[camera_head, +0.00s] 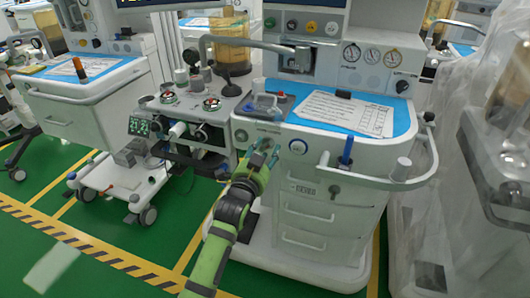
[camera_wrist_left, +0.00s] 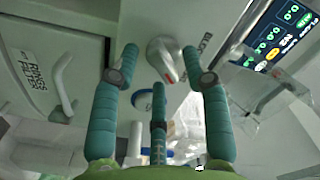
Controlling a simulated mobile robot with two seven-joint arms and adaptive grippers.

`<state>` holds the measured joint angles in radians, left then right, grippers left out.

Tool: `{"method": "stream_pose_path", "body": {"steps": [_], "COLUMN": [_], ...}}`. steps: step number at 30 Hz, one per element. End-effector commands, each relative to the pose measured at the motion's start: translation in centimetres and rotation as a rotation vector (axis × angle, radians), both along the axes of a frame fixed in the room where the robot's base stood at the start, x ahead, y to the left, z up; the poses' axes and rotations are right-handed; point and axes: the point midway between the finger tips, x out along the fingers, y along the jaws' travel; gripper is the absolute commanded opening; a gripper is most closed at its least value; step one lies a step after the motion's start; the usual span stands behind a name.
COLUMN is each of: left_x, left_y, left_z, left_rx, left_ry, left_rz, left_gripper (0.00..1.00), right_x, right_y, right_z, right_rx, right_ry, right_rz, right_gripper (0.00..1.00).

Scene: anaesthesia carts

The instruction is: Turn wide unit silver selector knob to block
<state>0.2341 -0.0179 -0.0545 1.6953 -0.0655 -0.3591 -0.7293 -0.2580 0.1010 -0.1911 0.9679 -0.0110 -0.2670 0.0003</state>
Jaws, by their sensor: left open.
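The silver selector knob (camera_wrist_left: 163,56) sits on the white front panel in the left wrist view, with a red mark on its edge. Dark lettering that looks like "BLOCK" runs beside it, to the right. My left gripper (camera_wrist_left: 160,54) is open, with one teal finger on each side of the knob and a third finger below. I cannot tell if any fingertip touches the knob. In the head view my left gripper (camera_head: 262,152) is at the upper left front of the wide unit (camera_head: 318,160) and largely hides the knob. My right gripper is not in view.
A blue-ringed round fitting (camera_head: 298,146) is right of my gripper. A white rail (camera_head: 385,182) curves around the unit's front. A smaller cart (camera_head: 90,90) stands left, and plastic-wrapped equipment (camera_head: 480,170) stands right. Green floor (camera_head: 110,235) is open at lower left.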

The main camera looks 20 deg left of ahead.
Motion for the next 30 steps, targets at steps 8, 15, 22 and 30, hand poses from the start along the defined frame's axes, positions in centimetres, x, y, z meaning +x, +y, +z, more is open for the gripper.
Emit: {"method": "stream_pose_path", "body": {"steps": [8,15,22,30], "left_x": [0.0,0.0,0.0,0.0], "left_y": [0.0,0.0,0.0,-0.1], "left_z": [0.0,0.0,0.2,0.5], "left_rx": [-0.001,-0.008,-0.080,-0.283], "left_ry": [0.000,0.000,0.004,0.013], "left_rz": [0.000,0.000,0.000,0.001], "left_gripper": [0.00,0.00,0.00,0.00], "right_x": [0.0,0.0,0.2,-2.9], "right_y": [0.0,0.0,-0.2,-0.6], "right_z": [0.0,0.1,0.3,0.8], "right_rx": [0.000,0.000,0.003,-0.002], "right_ry": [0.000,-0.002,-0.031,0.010], "right_rz": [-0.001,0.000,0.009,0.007], "right_gripper": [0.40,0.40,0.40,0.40]}}
